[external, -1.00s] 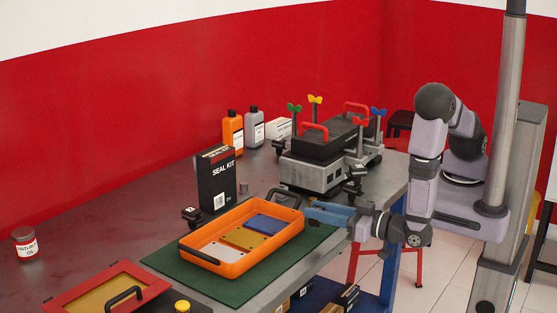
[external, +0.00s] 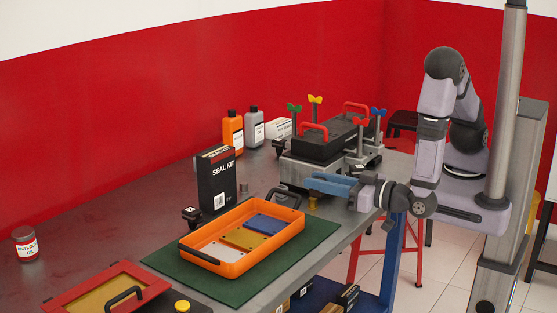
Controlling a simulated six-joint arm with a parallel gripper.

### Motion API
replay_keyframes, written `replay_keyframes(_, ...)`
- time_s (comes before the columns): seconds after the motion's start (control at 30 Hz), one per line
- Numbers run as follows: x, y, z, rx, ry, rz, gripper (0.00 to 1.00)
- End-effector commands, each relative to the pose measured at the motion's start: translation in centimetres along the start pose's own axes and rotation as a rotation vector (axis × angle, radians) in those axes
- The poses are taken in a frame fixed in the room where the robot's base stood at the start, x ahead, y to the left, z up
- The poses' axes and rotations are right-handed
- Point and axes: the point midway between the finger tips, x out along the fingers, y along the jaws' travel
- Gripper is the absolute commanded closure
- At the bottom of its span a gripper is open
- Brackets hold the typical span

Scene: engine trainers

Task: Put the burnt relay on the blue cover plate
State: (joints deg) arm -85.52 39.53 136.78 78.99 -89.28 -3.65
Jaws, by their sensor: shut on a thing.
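My gripper (external: 314,182), with blue fingers, is raised over the bench between the orange tray and the engine trainer. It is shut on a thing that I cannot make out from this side. The blue cover plate (external: 268,223) lies flat at the far right end of the orange tray (external: 224,267), below and left of my gripper. No burnt relay can be told for sure; a small black block with a white mark (external: 190,213) stands left of the tray.
A yellow plate (external: 243,239) and a pale plate (external: 218,252) share the tray, which sits on a green mat (external: 285,262). A seal kit box (external: 216,181) stands behind it. The engine trainer (external: 325,148) is behind my gripper. A brass piece (external: 312,203) stands below the fingers.

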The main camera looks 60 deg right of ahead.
Motion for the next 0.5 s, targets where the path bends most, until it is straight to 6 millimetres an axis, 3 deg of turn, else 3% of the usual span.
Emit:
replay_keyframes(0.03, 0.0, 0.0, -1.4, 0.001, 0.0, 0.0, 1.0)
replay_keyframes(0.2, 0.0, 0.0, -3.3, 0.001, 0.0, 0.0, 1.0)
replay_keyframes(0.5, 0.0, 0.0, -3.6, 0.001, 0.0, 0.0, 1.0)
